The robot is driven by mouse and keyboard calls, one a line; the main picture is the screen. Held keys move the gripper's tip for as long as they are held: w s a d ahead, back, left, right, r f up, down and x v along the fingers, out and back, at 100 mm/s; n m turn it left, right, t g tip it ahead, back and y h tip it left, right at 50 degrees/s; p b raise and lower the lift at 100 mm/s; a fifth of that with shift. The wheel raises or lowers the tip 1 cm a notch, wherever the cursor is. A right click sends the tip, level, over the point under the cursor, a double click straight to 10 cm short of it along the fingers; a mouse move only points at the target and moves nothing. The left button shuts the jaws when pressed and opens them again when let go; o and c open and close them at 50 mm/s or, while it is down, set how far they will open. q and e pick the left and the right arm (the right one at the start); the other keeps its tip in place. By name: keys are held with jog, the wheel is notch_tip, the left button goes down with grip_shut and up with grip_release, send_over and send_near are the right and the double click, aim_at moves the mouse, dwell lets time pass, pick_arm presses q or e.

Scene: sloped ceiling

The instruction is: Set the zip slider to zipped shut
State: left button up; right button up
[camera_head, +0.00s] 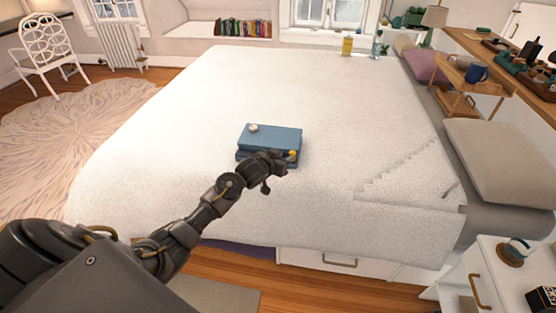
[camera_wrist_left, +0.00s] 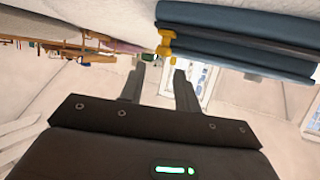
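A blue case (camera_head: 272,136) lies on the white bed; its side, with a dark seam, fills the top right of the left wrist view (camera_wrist_left: 240,35). The yellow zip slider (camera_head: 292,153) sits at the case's near right corner in the head view. In the left wrist view the yellow slider (camera_wrist_left: 166,44) is at the left end of the seam. My left gripper (camera_head: 275,165) is at the near side of the case, close to the slider. Its two fingers (camera_wrist_left: 160,77) are apart with nothing between them; the slider shows just beyond their tips. My right gripper is not in view.
A small round whitish thing (camera_head: 253,128) sits on top of the case. The bed (camera_head: 190,120) around it is wide and clear. A wooden-topped shelf with items stands at the right, and a white nightstand (camera_head: 490,262) at the front right.

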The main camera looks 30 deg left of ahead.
pick_arm(q)
jog(key=v, duration=0.4)
jog(key=shift+s+r, duration=0.1)
jog(key=shift+s, duration=0.15)
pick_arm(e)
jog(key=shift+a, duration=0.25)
pick_arm(q)
jog(key=s+d+f+g, duration=0.2)
jog(key=s+d+f, duration=0.15)
jog(key=s, duration=0.55)
jog(key=s+d+f+g, duration=0.25)
jog(key=s+f, duration=0.25)
jog(key=s, duration=0.4)
jog(key=s+d+f+m+g, duration=0.1)
jog(key=s+d+g, duration=0.15)
jog(key=s, duration=0.85)
jog(key=s+d+f+g, duration=0.1)
jog(key=s+d+g, duration=0.15)
jog(key=s, duration=0.85)
notch_tip(320, 180, down, 27)
jog(key=s+a+g, duration=0.1)
jog(key=s+g, duration=0.1)
jog(key=s+a+f, duration=0.3)
jog(key=s+f, duration=1)
jog(key=s, duration=0.2)
jog(key=shift+f+m+g+y, duration=0.4)
jog(key=shift+g, duration=0.05)
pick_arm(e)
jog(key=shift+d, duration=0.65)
